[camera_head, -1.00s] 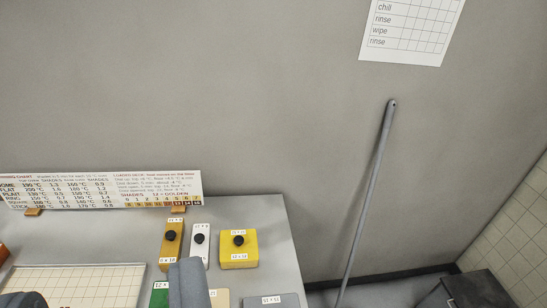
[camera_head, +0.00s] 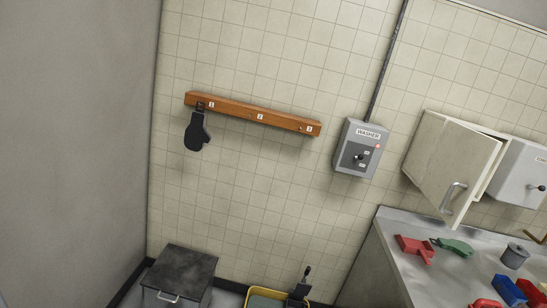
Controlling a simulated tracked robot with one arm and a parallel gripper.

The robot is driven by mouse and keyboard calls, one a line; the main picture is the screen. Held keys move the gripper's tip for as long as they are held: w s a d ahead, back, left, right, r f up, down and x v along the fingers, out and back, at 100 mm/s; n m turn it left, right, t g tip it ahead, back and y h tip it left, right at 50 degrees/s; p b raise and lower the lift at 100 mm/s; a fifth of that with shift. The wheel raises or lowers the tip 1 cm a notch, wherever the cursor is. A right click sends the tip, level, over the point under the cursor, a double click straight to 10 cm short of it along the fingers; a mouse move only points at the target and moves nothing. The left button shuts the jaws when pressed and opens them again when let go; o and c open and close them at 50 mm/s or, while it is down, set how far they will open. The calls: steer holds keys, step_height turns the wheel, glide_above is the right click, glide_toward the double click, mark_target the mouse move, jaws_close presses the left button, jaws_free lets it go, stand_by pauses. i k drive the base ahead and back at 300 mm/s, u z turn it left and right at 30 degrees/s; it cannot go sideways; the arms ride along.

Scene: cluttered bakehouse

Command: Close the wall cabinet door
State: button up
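The wall cabinet (camera_head: 434,140) is a cream box on the tiled wall at the right of the view, above a grey counter. Its door (camera_head: 462,173) stands open, swung out from the cabinet, with a metal bar handle (camera_head: 453,196) near its lower edge. A dark gap shows between the door and the box at the right. The inside of the cabinet is mostly hidden by the door. My gripper does not show in this view.
A grey washer switch box (camera_head: 358,148) is left of the cabinet, another grey box (camera_head: 520,174) right of it. The counter (camera_head: 396,231) below holds red, green and blue items. A wooden peg rail (camera_head: 252,113) holds a dark mitt (camera_head: 197,133). A lidded bin (camera_head: 180,273) stands below.

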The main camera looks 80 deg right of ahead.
mark_target(463, 156)
steer(key=z, duration=0.3)
steer(key=i, duration=0.1)
steer(key=z, duration=3.15)
steer(key=i, duration=1)
steer(key=u, duration=0.1)
steer(key=k, duration=1.25)
steer(key=u, duration=0.2)
steer(key=i, duration=0.5)
steer(key=u, duration=0.05)
